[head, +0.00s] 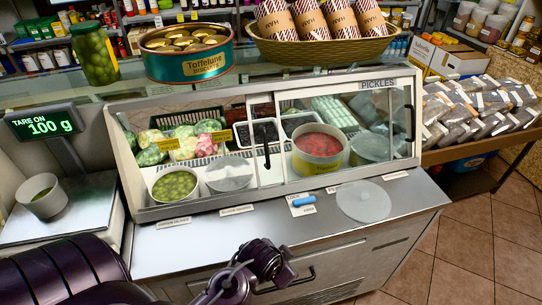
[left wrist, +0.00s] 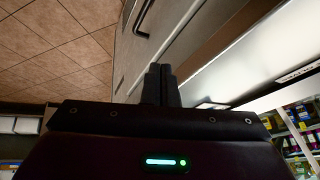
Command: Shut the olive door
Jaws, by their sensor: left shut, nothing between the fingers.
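The glass-fronted counter case (head: 160,212) holds a bowl of green olives (head: 174,184) at its front left. Sliding glass panes face me. A dark upright handle (head: 266,146) stands near the middle of the front, beside pale upright frame bars. I cannot tell for sure how far the olive-side pane covers its opening. My left gripper (head: 268,262) is low in front of the steel counter, below and apart from the panes. In the left wrist view its dark fingers (left wrist: 160,82) are together and empty, near the cabinet front. My right gripper is not in view.
A blue-handled item (head: 303,201) and a round clear lid (head: 363,201) lie on the counter ledge. A scale with a grey bowl (head: 40,195) stands left. A tin (head: 190,60) and basket (head: 325,50) sit on top. Tiled floor (head: 470,260) is open at right.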

